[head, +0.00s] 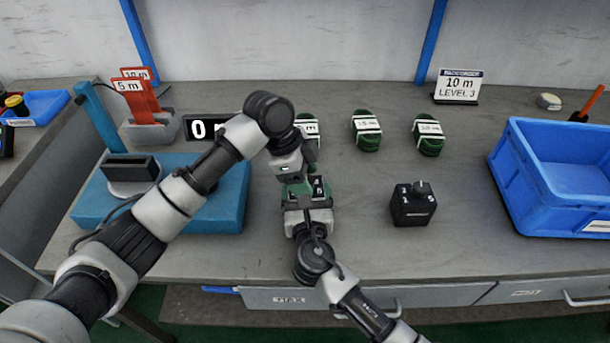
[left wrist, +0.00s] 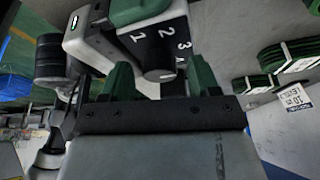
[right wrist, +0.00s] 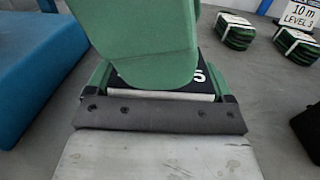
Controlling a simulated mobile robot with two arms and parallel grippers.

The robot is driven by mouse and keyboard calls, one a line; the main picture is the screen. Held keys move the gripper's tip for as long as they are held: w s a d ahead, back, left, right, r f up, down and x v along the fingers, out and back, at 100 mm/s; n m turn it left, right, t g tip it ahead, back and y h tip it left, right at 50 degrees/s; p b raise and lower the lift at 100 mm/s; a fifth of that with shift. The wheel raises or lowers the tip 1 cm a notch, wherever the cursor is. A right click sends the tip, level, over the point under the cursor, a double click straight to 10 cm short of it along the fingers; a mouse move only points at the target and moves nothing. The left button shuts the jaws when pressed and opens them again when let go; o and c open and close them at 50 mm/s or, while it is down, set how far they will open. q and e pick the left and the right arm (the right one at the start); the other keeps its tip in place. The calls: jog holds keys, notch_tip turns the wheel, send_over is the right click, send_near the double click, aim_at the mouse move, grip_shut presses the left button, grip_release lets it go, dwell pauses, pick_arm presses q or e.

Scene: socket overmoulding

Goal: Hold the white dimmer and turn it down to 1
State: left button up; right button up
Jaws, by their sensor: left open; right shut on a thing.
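The white dimmer (head: 319,187) is held above the table in front of me, mostly hidden between my two grippers. The right wrist view shows part of the black face (right wrist: 207,82). My right gripper (head: 306,204) is shut on the dimmer from the near side. My left gripper (head: 297,184) is open, its green fingers on either side of the knob. I cannot tell whether they touch it or which number the knob points at.
A black dimmer (head: 413,208) stands on the table to the right. Green cable coils (head: 367,131) lie behind. A blue crate (head: 545,190) is at the right, a blue machine (head: 225,205) at the left beside a display (head: 197,129) reading 0. The table (head: 365,245) is clear around the black dimmer.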

pick_arm(q)
jog(key=c, duration=0.9)
jog(key=shift+c, duration=0.2)
jog(key=shift+n, duration=0.3)
jog(key=n+t, duration=0.2)
jog(key=n, duration=0.3)
jog(key=shift+s, duration=0.1)
jog(key=n+t, duration=0.1)
jog(key=n, duration=0.2)
jog(key=n+t+y, duration=0.1)
jog(key=n, duration=0.1)
jog(key=shift+n+y, duration=0.3)
jog(key=shift+n, duration=0.1)
jog(key=n+y, duration=0.1)
jog(key=n, duration=0.1)
jog(key=n+t, duration=0.1)
jog(key=n, duration=0.2)
jog(key=shift+d+n+y, duration=0.1)
jog(key=shift+n+y, duration=0.2)
jog(key=shift+y, duration=0.1)
jog(key=n+y, duration=0.2)
jog(key=n, duration=0.3)
jog(key=shift+n, duration=0.4)
